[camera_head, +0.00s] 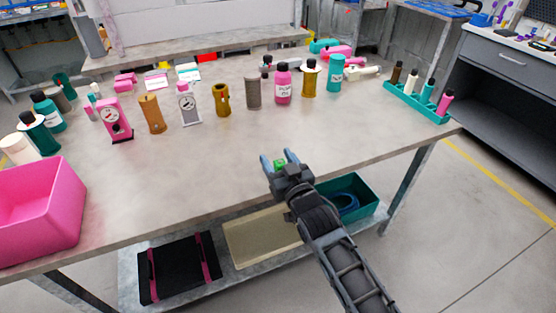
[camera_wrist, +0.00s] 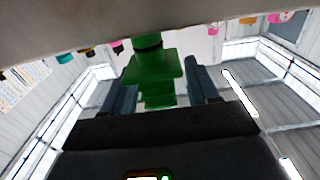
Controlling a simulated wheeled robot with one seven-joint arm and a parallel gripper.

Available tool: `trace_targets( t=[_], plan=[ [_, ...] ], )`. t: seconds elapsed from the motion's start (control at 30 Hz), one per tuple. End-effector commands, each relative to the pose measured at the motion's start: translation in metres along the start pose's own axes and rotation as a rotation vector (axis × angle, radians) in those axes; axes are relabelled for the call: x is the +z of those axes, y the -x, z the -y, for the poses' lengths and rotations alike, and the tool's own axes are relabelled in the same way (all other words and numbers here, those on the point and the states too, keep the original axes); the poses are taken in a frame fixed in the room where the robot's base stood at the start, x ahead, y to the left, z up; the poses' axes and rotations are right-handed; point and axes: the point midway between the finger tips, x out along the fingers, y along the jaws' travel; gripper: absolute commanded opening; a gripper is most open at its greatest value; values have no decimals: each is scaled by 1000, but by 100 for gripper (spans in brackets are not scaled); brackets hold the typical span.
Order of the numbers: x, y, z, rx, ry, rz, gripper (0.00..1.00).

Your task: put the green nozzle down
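The green nozzle (camera_wrist: 152,75) is between the two fingers of my gripper (camera_wrist: 162,85) in the wrist view, with its dark end toward the grey table surface. The fingers are spread, one on each side of it, with a narrow gap showing beside it, clearest on the right. In the head view my gripper (camera_head: 279,160) is at the table's front part, and only a small bit of the green nozzle (camera_head: 280,164) shows between the fingers. Whether the nozzle touches the table (camera_head: 210,165) is hard to tell.
Bottles and pump parts stand in a row behind, including a pink bottle (camera_head: 283,86). A pink bin (camera_head: 38,208) is at the left front. A teal rack (camera_head: 416,104) with several bottles is at the right. The table's middle is clear.

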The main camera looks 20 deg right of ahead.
Motion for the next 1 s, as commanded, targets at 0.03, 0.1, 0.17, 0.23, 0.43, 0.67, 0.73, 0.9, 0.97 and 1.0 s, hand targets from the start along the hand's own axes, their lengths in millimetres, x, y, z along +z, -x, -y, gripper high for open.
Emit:
trace_targets(
  t=[0.03, 0.1, 0.17, 0.23, 0.43, 0.67, 0.73, 0.9, 0.97, 1.0],
  plan=[
    [0, 0, 0, 0, 0, 0, 59],
    [0, 0, 0, 0, 0, 0, 59],
    [0, 0, 0, 0, 0, 0, 59],
    [-3, 0, 0, 0, 0, 0, 59],
    [-5, 23, 0, 0, 0, 3, 59],
    [0, 70, 0, -1, 0, 2, 59],
    [0, 83, 0, 0, 0, 1, 59],
    [-1, 107, 0, 0, 0, 0, 59],
    [-1, 113, 0, 0, 0, 1, 59],
    [-2, 116, 0, 0, 0, 1, 59]
  ],
)
